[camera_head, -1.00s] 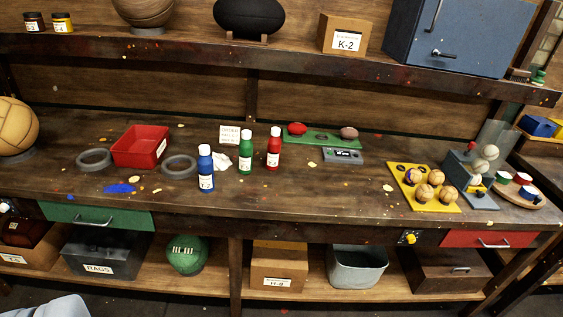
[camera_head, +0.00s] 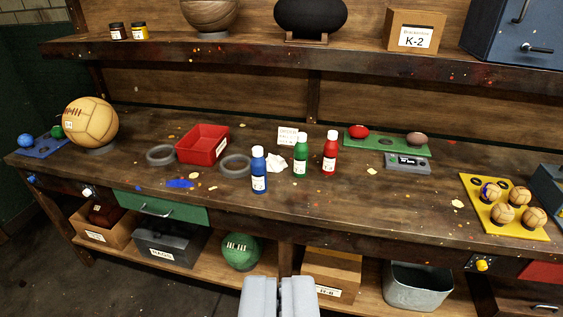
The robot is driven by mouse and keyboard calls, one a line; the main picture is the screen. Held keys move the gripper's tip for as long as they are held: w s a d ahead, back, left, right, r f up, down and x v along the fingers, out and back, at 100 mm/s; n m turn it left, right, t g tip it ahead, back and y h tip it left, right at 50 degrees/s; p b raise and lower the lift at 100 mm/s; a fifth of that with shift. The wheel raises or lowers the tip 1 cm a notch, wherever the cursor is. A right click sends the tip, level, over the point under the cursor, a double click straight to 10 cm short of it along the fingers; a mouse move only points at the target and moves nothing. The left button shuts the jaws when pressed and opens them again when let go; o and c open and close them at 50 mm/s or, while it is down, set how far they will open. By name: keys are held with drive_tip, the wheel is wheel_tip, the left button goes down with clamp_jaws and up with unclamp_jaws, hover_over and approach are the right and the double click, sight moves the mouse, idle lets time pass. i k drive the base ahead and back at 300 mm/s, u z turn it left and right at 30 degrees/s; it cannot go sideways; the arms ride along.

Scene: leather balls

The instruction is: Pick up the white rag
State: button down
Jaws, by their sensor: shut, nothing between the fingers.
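The white rag (camera_head: 276,162) is a small crumpled white piece on the workbench. It lies between and behind the blue bottle (camera_head: 259,170) and the green bottle (camera_head: 301,156), which partly hide it. My gripper (camera_head: 279,282) shows at the bottom centre of the view, grey, with its two fingers together and nothing between them. It is in front of the bench, well short of the rag and apart from it.
A red bottle (camera_head: 330,154) stands right of the green one. A grey ring (camera_head: 235,166) and a red tray (camera_head: 203,144) lie to the left. A white card (camera_head: 288,136) stands behind. The bench's front strip is mostly clear. A shelf (camera_head: 300,52) runs above.

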sight(276, 164)
drive_tip(key=z, duration=0.05)
drive_tip(key=i, duration=0.95)
drive_tip(key=u, duration=0.1)
